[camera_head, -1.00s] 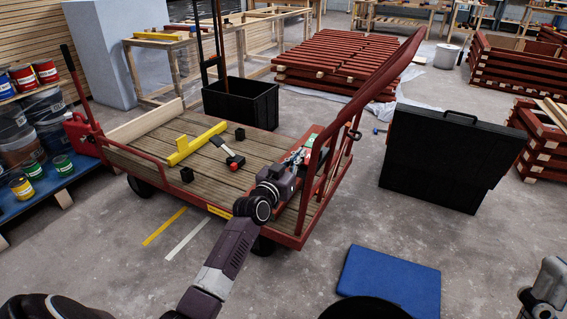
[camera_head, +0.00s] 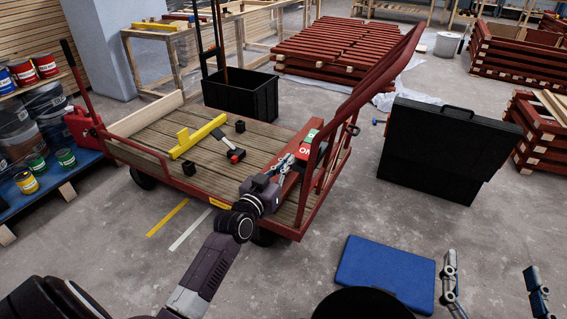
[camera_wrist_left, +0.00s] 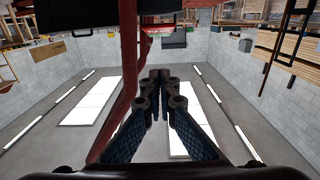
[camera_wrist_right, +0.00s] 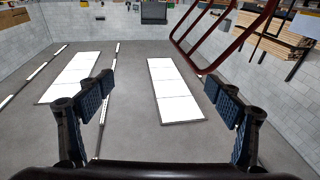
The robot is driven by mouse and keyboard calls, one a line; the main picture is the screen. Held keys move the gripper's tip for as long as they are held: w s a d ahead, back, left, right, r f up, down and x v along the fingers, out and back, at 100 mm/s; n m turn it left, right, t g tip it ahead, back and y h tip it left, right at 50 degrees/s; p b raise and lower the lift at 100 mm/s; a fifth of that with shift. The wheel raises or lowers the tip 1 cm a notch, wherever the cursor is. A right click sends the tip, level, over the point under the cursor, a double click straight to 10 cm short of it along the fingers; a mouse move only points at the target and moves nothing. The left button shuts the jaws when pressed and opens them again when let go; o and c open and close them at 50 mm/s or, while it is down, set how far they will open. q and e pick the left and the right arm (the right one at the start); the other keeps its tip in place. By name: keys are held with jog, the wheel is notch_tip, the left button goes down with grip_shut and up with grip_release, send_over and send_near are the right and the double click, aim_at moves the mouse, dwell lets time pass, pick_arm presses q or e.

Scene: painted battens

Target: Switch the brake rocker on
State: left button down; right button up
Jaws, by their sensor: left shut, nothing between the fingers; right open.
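The brake rocker (camera_head: 308,144) sits on the red rail at the right end of the flatbed cart (camera_head: 195,153). It has a green half at the far side and a red half with white lettering at the near side. Which half is pressed in cannot be told. My left gripper (camera_head: 280,162) is shut and empty, just left of and nearer than the rocker, with a small gap seeming to show. Its closed fingers show in the left wrist view (camera_wrist_left: 160,82). My right gripper (camera_head: 490,264) is open and empty, above the floor at the lower right; its spread fingers show in the right wrist view (camera_wrist_right: 150,85).
A yellow T-shaped piece (camera_head: 195,137), a black-headed tool (camera_head: 232,151) and small black blocks lie on the cart deck. The cart's red handle frame (camera_head: 372,85) rises beside the rocker.

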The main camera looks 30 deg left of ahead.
pick_arm(q)
jog(key=shift+s, duration=1.05)
pick_arm(e)
jog(key=shift+d+f+g+h, duration=0.1)
jog(key=shift+f+g+h, duration=0.2)
jog(key=shift+f, duration=0.55)
jog(key=shift+d+f+g+h, duration=0.1)
jog(key=shift+f+g, duration=0.3)
jog(key=shift+f, duration=0.45)
